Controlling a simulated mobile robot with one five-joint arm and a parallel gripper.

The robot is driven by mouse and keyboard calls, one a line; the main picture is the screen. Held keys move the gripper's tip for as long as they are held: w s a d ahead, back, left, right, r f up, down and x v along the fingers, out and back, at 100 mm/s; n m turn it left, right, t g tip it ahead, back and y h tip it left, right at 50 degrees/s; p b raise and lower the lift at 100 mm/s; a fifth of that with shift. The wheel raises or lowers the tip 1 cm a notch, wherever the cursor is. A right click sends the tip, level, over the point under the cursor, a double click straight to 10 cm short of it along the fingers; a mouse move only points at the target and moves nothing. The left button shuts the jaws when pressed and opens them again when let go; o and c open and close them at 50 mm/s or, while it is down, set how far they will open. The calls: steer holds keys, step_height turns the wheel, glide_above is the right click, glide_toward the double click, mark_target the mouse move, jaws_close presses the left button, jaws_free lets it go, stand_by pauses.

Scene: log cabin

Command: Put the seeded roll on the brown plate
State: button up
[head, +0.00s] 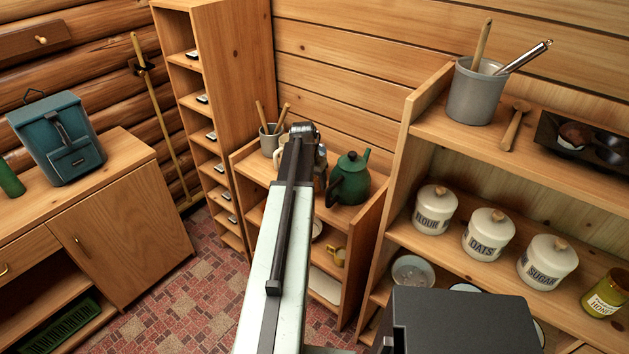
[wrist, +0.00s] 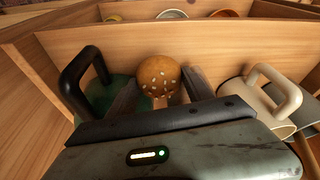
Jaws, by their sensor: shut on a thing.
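The seeded roll (wrist: 159,72) is a round golden-brown bun with pale seeds. In the wrist view it sits between the two dark fingers of my gripper (wrist: 160,88), which are shut on it. In the head view my arm reaches over the low shelf unit, and its end hides the gripper and the roll. I cannot make out the brown plate for certain. A small orange-brown dish (wrist: 223,13) shows partly at the top of the wrist view, beyond a wooden board, but I cannot tell if it is a plate.
A green teapot (head: 349,179) with a dark handle (wrist: 82,75) stands close on one side of my gripper. A cream handled vessel (wrist: 262,103) stands on the other. A grey utensil pot (head: 270,140) is nearby. The right shelf (head: 398,170) holds canisters (head: 490,235).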

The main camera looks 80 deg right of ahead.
steer(key=w+a+r+p, duration=0.1)
steer(key=w+a, duration=0.6)
steer(key=a, duration=0.6)
steer(key=shift+w, duration=0.3)
